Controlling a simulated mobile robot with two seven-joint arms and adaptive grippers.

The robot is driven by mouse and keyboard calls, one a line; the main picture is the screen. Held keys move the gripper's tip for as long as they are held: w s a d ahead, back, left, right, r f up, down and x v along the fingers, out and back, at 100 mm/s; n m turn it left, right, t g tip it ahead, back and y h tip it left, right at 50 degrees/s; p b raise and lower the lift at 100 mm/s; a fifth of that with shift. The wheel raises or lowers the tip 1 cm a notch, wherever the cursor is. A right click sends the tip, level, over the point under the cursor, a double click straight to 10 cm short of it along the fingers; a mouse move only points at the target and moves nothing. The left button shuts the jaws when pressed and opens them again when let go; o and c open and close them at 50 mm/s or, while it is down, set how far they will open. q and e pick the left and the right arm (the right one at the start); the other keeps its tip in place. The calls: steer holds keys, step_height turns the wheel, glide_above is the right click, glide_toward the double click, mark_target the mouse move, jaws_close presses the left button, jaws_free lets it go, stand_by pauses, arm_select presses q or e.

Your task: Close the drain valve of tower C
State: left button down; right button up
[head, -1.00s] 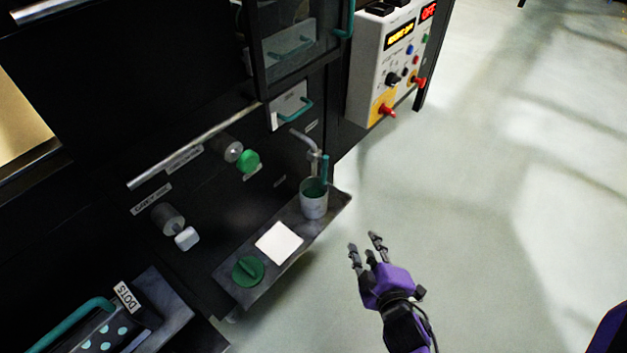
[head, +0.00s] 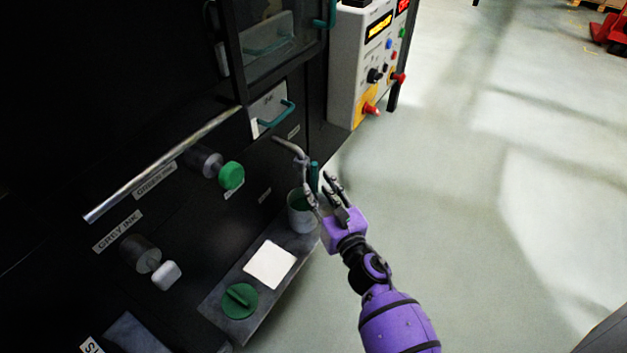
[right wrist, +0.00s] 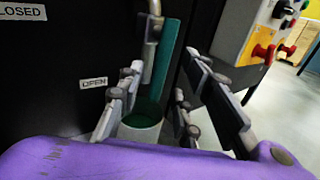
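The drain valve (head: 290,147) is a grey metal pipe on the dark machine front with a teal lever (head: 314,177). The lever points down towards the white cup (head: 299,216), which has green inside. In the right wrist view the lever (right wrist: 164,62) hangs close to the OPEN label (right wrist: 94,83), and a CLOSED label (right wrist: 22,12) is at upper left. My right gripper (head: 318,178) is open, its fingers near the lever and cup. In the wrist view the lever shows between the spread fingers, with no clear contact. My left gripper is out of view. No tower C label is readable.
The cup stands on a dark ledge (head: 225,307) with a white card (head: 270,264) and a green knobbed disc (head: 239,300). Green (head: 231,175) and white (head: 166,275) knobs stick out at left. A control box (head: 362,70) with red knobs stands behind.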

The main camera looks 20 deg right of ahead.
mark_target(315, 184)
steer(key=shift+w+a, duration=0.1)
steer(key=shift+w, duration=1.65)
jaws_close()
